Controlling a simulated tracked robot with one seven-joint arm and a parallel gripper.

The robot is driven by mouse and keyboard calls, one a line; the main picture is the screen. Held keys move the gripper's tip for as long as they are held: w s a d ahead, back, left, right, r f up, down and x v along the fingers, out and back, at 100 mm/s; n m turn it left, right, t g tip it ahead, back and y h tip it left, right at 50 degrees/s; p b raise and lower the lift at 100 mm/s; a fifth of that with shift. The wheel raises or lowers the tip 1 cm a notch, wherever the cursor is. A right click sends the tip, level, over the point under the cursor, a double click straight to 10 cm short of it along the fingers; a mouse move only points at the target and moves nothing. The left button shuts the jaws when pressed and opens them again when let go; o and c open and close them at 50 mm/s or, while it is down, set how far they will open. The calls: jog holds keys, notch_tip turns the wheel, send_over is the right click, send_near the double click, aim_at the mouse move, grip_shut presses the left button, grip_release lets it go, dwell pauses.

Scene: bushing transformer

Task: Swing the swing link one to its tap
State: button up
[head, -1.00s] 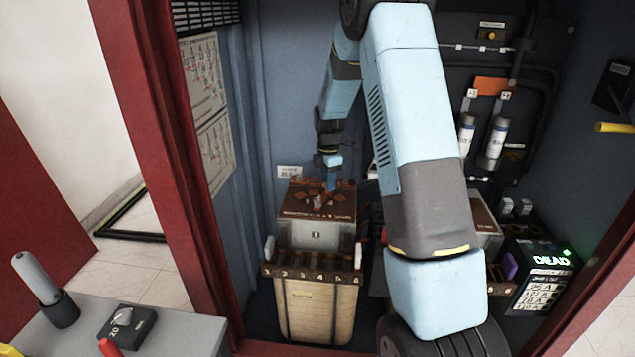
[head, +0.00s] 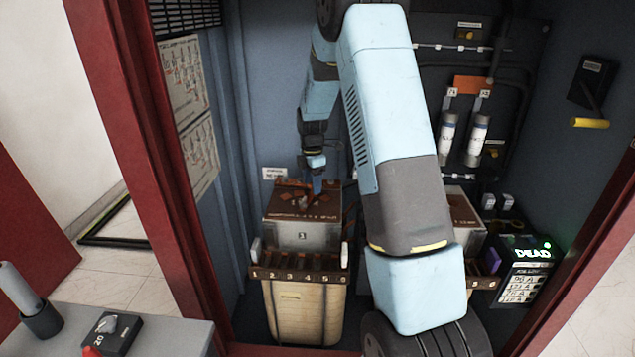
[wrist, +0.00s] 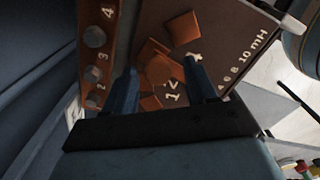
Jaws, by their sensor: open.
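A grey box with a brown top plate (head: 275,205) stands in the cabinet at centre left. Copper link pieces lie on its brown plate; the wrist view shows a copper piece by the mark "1" (wrist: 160,72) between my fingers. Another copper plate (wrist: 182,28) lies just beyond it. Numbered bolts (wrist: 95,38) run along the plate's left edge. My gripper (wrist: 161,64) is open, its two blue fingers on either side of the copper piece; I cannot tell if they touch it. In the head view my gripper (head: 316,190) points down at the plate. Which piece is link one is not clear.
A numbered terminal strip (head: 300,275) crosses the front of the box above a tan body. A panel reading "DEAD" (head: 532,254) stands at right. White fuse tubes (head: 476,140) hang on the back wall. A grey bench (head: 150,345) is at front left.

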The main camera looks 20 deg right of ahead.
jog(key=shift+r, duration=0.2)
notch_tip(320, 180, up, 13)
jog(key=shift+r, duration=0.15)
dwell(0.3)
dwell(0.4)
